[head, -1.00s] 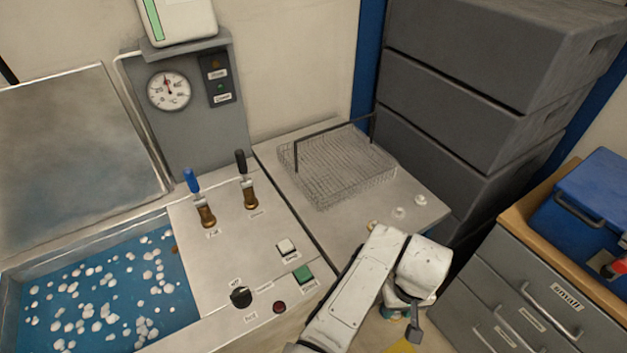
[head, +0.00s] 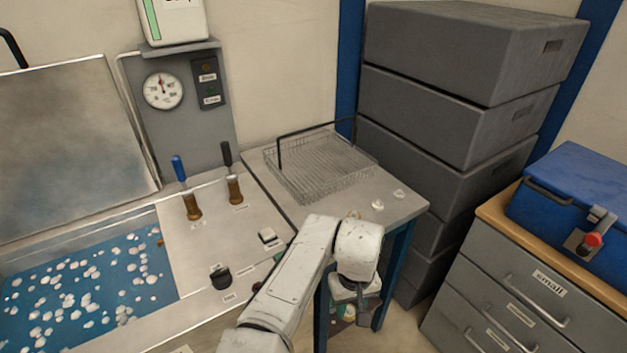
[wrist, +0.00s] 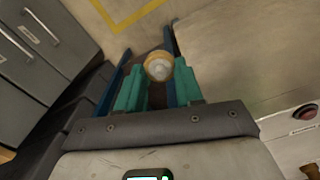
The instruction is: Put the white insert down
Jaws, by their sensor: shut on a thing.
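My gripper (wrist: 158,84) shows its two teal fingers in the wrist view, shut on a small round piece (wrist: 158,67). The piece has a pale, whitish centre and a brass-yellow rim, and I take it for the white insert. In the head view my gripper (head: 350,308) hangs below my white wrist, in front of the side table; the held piece cannot be made out there. Two small white round pieces, one nearer (head: 377,204) and one farther right (head: 399,194), lie on the side table (head: 265,175). A tan piece (head: 354,214) shows partly behind my wrist.
A wire basket (head: 320,170) fills the back of the side table. Grey crates (head: 450,90) are stacked to its right. A drawer cabinet (head: 500,290) with a blue box (head: 575,200) stands at the right. A water bath (head: 85,285) and levers are at the left.

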